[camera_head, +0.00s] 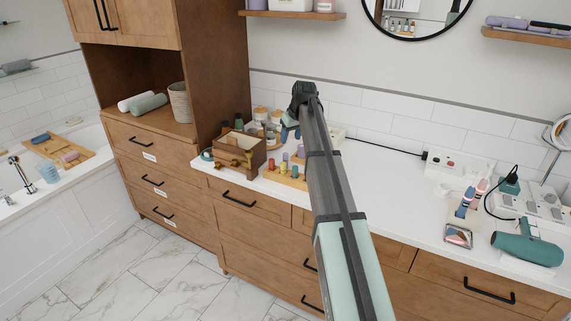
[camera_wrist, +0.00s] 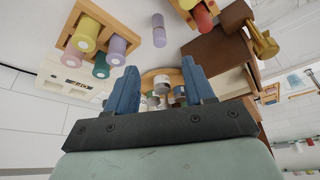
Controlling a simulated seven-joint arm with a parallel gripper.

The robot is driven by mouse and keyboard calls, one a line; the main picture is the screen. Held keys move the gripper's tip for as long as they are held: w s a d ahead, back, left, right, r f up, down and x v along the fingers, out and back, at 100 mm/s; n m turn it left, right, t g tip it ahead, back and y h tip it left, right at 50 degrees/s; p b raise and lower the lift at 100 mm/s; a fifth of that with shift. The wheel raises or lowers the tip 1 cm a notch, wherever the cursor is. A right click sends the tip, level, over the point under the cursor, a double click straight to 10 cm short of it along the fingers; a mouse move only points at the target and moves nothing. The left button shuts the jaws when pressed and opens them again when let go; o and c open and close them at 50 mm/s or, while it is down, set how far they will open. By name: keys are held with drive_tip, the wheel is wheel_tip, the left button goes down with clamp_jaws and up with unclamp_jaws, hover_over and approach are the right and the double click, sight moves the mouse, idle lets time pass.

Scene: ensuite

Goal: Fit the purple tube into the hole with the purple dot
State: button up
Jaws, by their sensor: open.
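My gripper (camera_wrist: 161,72) is open, with two blue fingers apart and nothing between them. In the head view my gripper (camera_head: 290,131) hangs over the back of the counter, above a wooden rack (camera_head: 297,183) of coloured tubes. The wrist view shows a wooden rack (camera_wrist: 130,34) with pink, yellow, green and purple pieces. One purple tube (camera_wrist: 116,48) is at this rack's edge, and a separate purple piece (camera_wrist: 159,32) shows beyond the fingertips. I cannot tell which is the task's tube. The hole with the purple dot cannot be made out.
A wooden box (camera_head: 240,153) stands left of the rack, with jars (camera_head: 263,114) behind it. My arm hides part of the counter (camera_head: 385,180). A green hair dryer (camera_head: 527,250) and a power strip (camera_head: 447,165) lie to the right.

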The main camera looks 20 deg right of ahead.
sight(286, 154)
drive_tip(key=x, duration=1.1)
drive_tip(key=shift+w+f, duration=0.15)
drive_tip(key=shift+c, duration=0.4)
clamp_jaws()
